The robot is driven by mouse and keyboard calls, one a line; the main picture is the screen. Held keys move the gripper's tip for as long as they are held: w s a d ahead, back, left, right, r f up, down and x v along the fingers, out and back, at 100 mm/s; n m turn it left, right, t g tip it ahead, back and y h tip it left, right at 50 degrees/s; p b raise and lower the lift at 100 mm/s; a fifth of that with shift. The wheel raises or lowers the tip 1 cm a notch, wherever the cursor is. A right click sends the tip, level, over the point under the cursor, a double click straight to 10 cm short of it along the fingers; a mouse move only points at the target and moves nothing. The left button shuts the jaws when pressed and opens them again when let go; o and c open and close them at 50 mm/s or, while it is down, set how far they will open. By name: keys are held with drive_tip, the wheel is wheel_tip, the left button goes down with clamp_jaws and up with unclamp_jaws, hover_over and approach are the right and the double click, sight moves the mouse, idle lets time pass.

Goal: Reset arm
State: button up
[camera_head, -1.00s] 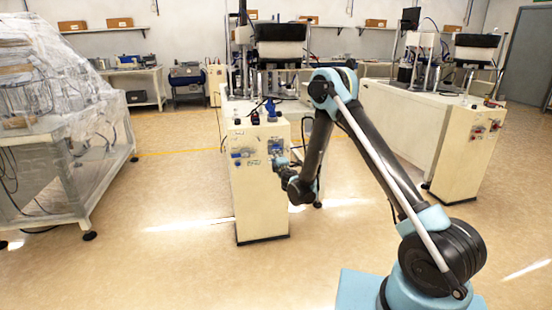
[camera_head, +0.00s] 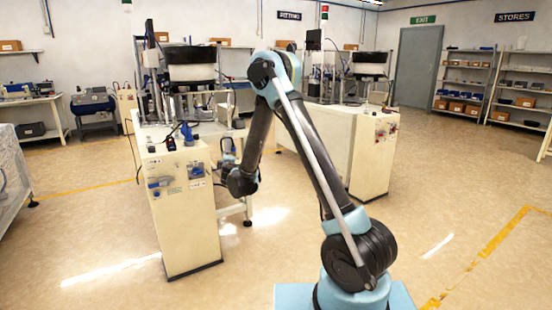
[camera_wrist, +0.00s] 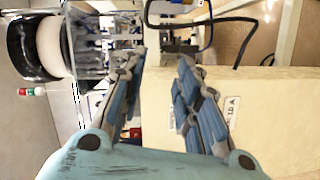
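My arm, teal and black, rises from the lower right of the head view and folds over at a high elbow. My gripper (camera_head: 228,152) is small and partly hidden there, beside the cabinet's right edge. In the wrist view my gripper (camera_wrist: 164,57) shows two blue and grey fingers with a clear gap between their tips. It is open and nothing is held. The cream cabinet side (camera_wrist: 265,110) fills the right of that view, beyond the fingers.
A second feeder machine (camera_head: 375,155) stands behind my arm to the right. A grey door (camera_head: 416,68) and store shelves (camera_head: 465,80) line the back right. A covered bench (camera_head: 12,185) is at the left edge. The floor at the right (camera_head: 470,200) is clear.

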drive_tip(key=s+d+r+m+g+h, duration=0.1)
drive_tip(key=d+r+m+h, duration=0.25)
drive_tip(key=d, duration=0.65)
drive_tip(key=s+d+r+m+g+h, duration=0.1)
drive_tip(key=s+d+r+m+h, duration=0.3)
drive_tip(key=d, duration=0.7)
drive_tip(key=s+d+r+m+g, duration=0.1)
drive_tip(key=s+d+m+g, duration=0.1)
drive_tip(key=s+d, duration=0.45)
drive_tip(key=s+d+r+m+g, duration=0.2)
drive_tip(key=s+d, duration=0.1)
drive_tip(key=d, duration=0.6)
drive_tip(key=s+d+f+m+g, duration=0.2)
drive_tip(key=s+d, duration=0.2)
drive_tip(key=s, duration=0.5)
drive_tip(key=s+d+f+m+g, duration=0.2)
drive_tip(key=s+d, duration=0.3)
drive_tip(key=s, duration=0.4)
drive_tip(key=s+f+m+g+y, duration=0.1)
drive_tip(key=s+f, duration=0.3)
drive_tip(key=s, duration=0.6)
drive_tip(key=s+f+m+g+y, duration=0.2)
drive_tip(key=s+f+g, duration=0.1)
drive_tip(key=s, duration=0.6)
drive_tip(key=shift+s+a+f, duration=0.35)
drive_tip(key=shift+s+a, duration=0.05)
drive_tip(key=shift+a, duration=0.05)
drive_tip(key=shift+w+f, duration=0.2)
drive_tip(key=shift+w, duration=0.25)
